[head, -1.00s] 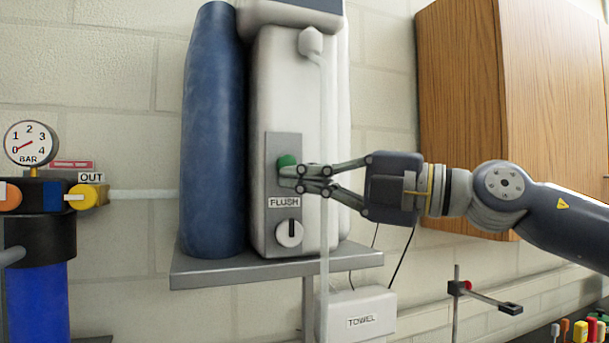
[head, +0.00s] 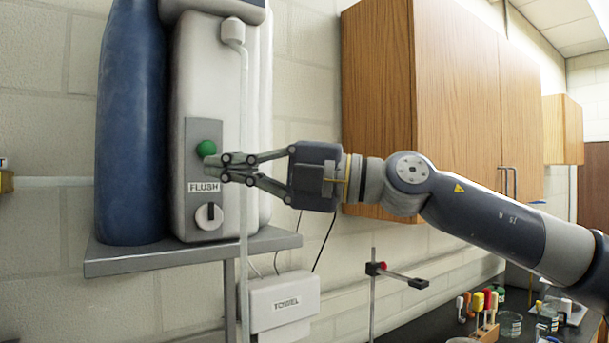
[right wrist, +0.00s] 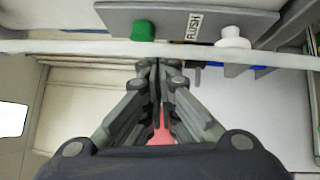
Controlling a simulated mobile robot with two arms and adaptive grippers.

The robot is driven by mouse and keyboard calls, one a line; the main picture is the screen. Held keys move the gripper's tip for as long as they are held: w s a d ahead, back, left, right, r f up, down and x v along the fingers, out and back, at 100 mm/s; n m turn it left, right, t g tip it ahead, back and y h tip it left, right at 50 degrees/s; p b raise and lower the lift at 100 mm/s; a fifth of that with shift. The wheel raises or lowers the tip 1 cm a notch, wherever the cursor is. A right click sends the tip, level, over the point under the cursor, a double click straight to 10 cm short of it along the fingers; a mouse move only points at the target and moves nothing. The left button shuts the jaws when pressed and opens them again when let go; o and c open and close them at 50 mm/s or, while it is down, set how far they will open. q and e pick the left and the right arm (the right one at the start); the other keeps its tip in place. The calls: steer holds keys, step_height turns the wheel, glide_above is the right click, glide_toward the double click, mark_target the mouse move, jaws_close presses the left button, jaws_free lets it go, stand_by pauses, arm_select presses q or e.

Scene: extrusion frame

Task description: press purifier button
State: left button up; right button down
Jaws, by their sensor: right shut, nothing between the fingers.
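The white purifier (head: 209,75) stands on a wall shelf, with a grey panel on its front. The round green button (head: 206,149) is at the top of that panel, above the FLUSH label (head: 204,187) and a white knob (head: 209,216). My right gripper (head: 214,170) is shut and empty, its tips just below and slightly right of the button in the head view. In the right wrist view the button (right wrist: 143,31) lies beyond the closed tips (right wrist: 158,64), slightly left, and looks apart from them. My left gripper is not in view.
A thin white tube (head: 243,120) runs vertically in front of the purifier, close to my right fingers. A blue cylinder (head: 133,120) stands at left on the shelf (head: 190,256). Wooden cabinets (head: 380,110) are behind my right arm.

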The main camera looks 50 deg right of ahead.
arm_select(q)
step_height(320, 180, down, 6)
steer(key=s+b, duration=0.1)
steer(key=b, duration=0.5)
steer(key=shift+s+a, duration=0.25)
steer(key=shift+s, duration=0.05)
arm_select(e)
steer(key=r+v, duration=0.1)
steer(key=v, duration=0.9)
steer(key=shift+s+f, duration=0.4)
steer(key=shift+s, duration=0.05)
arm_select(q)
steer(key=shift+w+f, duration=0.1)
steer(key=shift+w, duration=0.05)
arm_select(e)
steer(key=shift+a, duration=0.15)
